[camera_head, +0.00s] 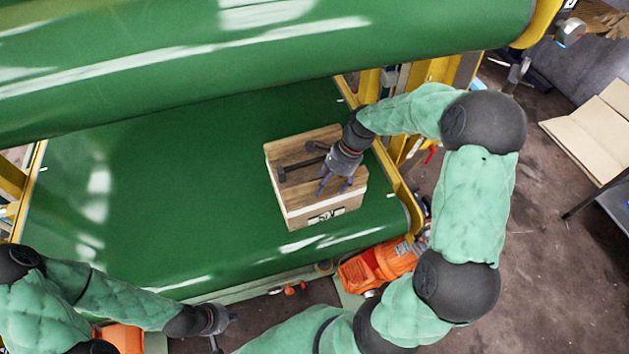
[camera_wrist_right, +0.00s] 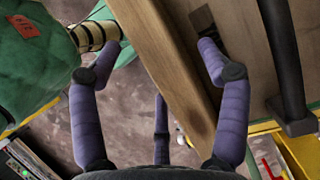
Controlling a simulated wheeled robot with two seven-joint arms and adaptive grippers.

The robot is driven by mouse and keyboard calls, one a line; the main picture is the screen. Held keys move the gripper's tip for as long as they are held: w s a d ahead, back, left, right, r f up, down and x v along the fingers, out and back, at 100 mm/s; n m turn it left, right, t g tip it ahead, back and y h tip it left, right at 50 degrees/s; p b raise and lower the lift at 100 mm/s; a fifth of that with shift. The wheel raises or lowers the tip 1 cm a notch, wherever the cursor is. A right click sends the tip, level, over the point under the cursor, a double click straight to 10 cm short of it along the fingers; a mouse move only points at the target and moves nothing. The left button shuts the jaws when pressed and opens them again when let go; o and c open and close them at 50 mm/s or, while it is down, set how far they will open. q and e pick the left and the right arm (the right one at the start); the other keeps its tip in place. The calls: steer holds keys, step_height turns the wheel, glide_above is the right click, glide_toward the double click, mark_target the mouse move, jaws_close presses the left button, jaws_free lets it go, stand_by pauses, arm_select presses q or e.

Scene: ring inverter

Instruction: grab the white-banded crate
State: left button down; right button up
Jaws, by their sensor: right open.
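The white-banded crate (camera_head: 286,205) is a wooden box with white edging and a printed label on its front side. It sits on the green conveyor belt (camera_head: 130,170), near the right edge. My right gripper (camera_head: 335,188) is over the crate's right part, fingers pointing down and spread. In the right wrist view, the purple fingers (camera_wrist_right: 157,85) are open, with a wooden edge of the crate (camera_wrist_right: 165,62) between them. Whether they touch it is unclear. My left gripper (camera_head: 217,335) is low at the front left, away from the crate; its fingers are barely visible.
A dark handle-like bar (camera_head: 300,168) lies across the crate's top; it also shows in the wrist view (camera_wrist_right: 287,65). A large green roller (camera_head: 250,50) spans above the belt. Yellow frame posts and an orange motor (camera_head: 378,264) stand at right. The belt left of the crate is clear.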

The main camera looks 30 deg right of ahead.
mark_target(324, 190)
steer(key=x, duration=0.3)
steer(key=shift+f, duration=0.3)
jaws_close()
steer(key=shift+r, duration=0.1)
steer(key=shift+r, duration=0.1)
